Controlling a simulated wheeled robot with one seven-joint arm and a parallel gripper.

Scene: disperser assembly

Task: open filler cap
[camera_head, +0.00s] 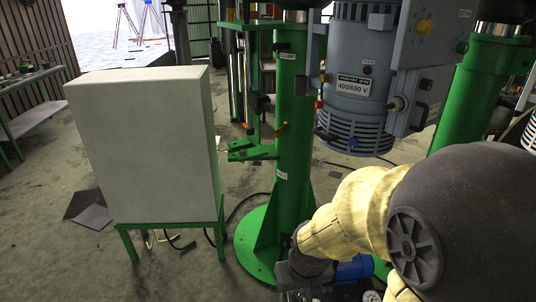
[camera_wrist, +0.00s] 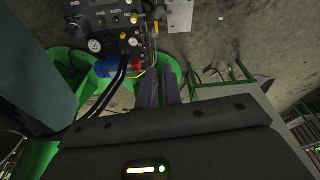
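I cannot pick out the filler cap for certain in either view. In the wrist view, a dark control panel (camera_wrist: 108,28) with round gauges and yellow knobs stands at the top left. A blue motor (camera_wrist: 108,67) and a small red part (camera_wrist: 137,65) sit below it. My gripper (camera_wrist: 159,78) shows as two dark fingers close together, pointing toward the green base and apart from the panel. In the head view, my arm hides much of the lower right, where the blue motor (camera_head: 353,269) also shows.
A large grey-blue motor (camera_head: 355,80) hangs beside a green column (camera_head: 293,130) on a round base. A pale cabinet (camera_head: 145,145) stands on a green frame at the left. Cables lie on the floor. Open floor (camera_head: 45,205) lies farther left.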

